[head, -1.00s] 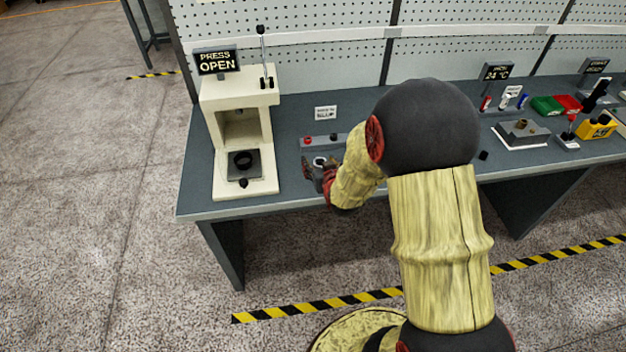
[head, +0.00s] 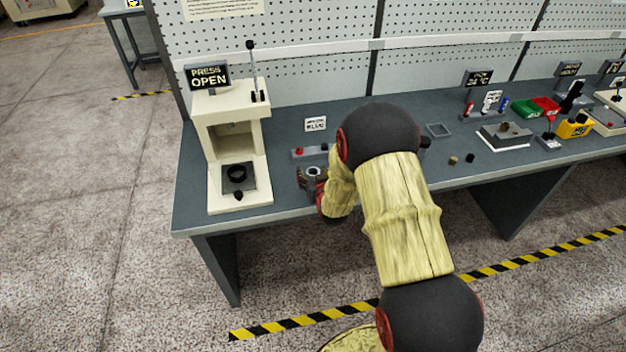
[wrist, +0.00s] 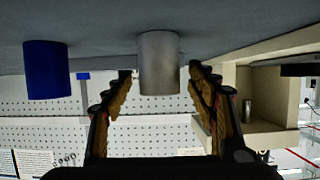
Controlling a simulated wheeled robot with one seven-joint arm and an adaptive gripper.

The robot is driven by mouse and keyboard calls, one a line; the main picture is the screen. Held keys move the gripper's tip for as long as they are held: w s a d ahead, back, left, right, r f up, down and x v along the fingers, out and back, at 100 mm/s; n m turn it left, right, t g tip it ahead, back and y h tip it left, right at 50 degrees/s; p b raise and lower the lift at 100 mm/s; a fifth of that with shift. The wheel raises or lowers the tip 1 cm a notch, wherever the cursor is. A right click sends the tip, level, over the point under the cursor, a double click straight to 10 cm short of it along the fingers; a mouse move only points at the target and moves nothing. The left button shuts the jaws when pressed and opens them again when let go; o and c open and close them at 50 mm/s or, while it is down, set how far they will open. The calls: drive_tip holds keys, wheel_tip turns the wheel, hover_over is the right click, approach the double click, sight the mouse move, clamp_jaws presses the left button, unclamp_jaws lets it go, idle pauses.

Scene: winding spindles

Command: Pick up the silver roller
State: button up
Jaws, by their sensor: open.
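The silver roller (wrist: 159,62) is a plain grey metal cylinder. The wrist picture is upside down, and the roller appears to hang from the bench top at its upper edge, so it stands upright. My gripper (wrist: 160,74) is open, with one finger on each side of the roller in the picture. Gaps show on both sides; how far the roller reaches between the fingers is hard to tell. In the head view my gripper (head: 312,180) is low over the bench's front part, with the roller's pale top (head: 314,171) beside its fingers.
A blue cylinder (wrist: 47,70) stands left of the silver one in the wrist view. The cream press (head: 228,150) stands left of my gripper on the bench. A grey box with a red button (head: 299,151) lies behind it. Small parts (head: 470,158) lie right of my arm.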

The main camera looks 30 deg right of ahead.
drive_tip(key=c, duration=0.3)
drive_tip(key=c, duration=1.1)
